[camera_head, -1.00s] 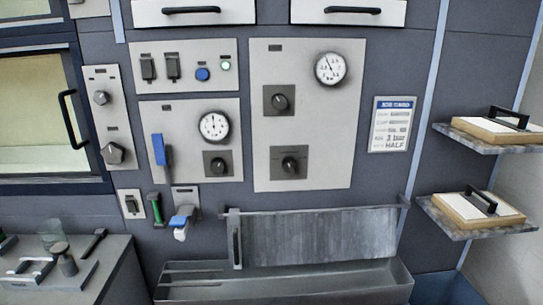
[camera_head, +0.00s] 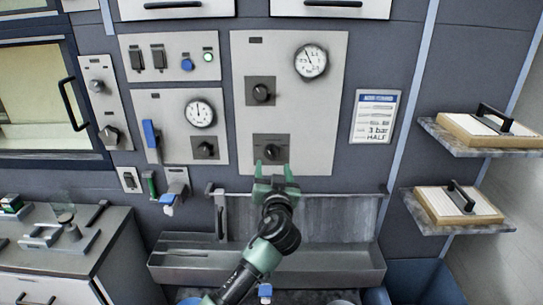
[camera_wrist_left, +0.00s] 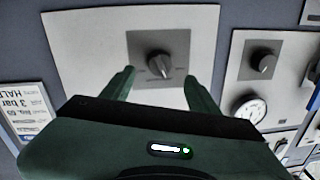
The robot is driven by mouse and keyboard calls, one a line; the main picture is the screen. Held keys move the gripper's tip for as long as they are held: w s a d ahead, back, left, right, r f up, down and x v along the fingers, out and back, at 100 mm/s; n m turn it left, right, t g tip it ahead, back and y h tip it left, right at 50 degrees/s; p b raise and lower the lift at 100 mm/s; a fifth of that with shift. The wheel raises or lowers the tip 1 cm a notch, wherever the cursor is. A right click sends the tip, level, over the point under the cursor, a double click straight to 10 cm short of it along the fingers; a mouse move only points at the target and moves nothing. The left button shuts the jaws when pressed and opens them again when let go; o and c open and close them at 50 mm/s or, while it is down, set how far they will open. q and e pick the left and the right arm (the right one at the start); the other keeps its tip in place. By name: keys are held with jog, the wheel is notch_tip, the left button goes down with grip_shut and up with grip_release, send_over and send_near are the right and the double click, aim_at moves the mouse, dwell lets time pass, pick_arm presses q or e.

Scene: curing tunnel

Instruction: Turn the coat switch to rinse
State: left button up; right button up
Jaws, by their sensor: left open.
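A black rotary switch (camera_head: 270,152) on a dark grey square plate is at the bottom of the tall light panel (camera_head: 310,120). Its lettering is too small to read, so I cannot confirm it is the coat switch. It also shows in the left wrist view (camera_wrist_left: 158,64), ahead of the fingertips. My left gripper (camera_head: 272,168) is open and empty, just below the switch in the head view. In the left wrist view the fingers (camera_wrist_left: 161,84) stand on either side of the switch's lower part, with no visible contact. My right gripper is not in view.
Another knob (camera_head: 261,92) and a gauge (camera_head: 311,62) are above on the same panel. A smaller panel (camera_head: 165,100) with a blue lever is to the left. A metal trough (camera_head: 270,268) lies below. Two shelves (camera_head: 425,128) with boards are at the right.

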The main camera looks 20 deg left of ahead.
aim_at(271, 157)
pick_arm(q)
jog(key=p+x, duration=0.1)
jog(key=x, duration=0.5)
jog(key=shift+w+p, duration=0.1)
jog(key=shift+p, duration=0.25)
jog(key=shift+w+a+f, duration=0.15)
jog(key=shift+w+a, duration=0.05)
jog(key=shift+w, duration=0.3)
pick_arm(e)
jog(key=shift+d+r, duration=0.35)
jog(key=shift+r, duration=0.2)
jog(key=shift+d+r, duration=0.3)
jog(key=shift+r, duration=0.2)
pick_arm(q)
grip_shut()
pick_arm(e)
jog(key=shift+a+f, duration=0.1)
